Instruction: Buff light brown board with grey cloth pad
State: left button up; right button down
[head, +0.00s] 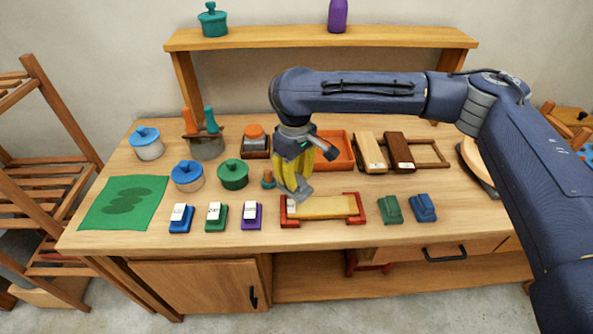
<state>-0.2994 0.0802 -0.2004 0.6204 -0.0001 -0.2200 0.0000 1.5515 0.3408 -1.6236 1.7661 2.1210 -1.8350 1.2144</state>
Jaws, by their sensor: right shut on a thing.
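My right gripper (294,183), with yellow fingers, points down and is shut on a grey cloth pad (302,194). The pad is tilted and sits at the left end of a light brown board (328,207). That board lies flat between the red ends of a holder (358,208) near the front of the bench. I cannot tell whether the pad touches the board. The fingers and pad hide part of the holder's left end. My left gripper is not in view.
Blocks with labels, including a purple one (252,216), stand left of the holder; green (390,209) and blue (423,207) blocks stand right. Behind are an orange tray (335,150) and a rack with pale (370,152) and dark (399,152) boards. A green mat (124,203) lies left.

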jog(key=shift+f, duration=3.15)
jog(key=shift+d+f, duration=0.25)
jog(key=shift+d, duration=7.4)
jog(key=shift+a, duration=7.75)
jog(key=shift+r, duration=4.05)
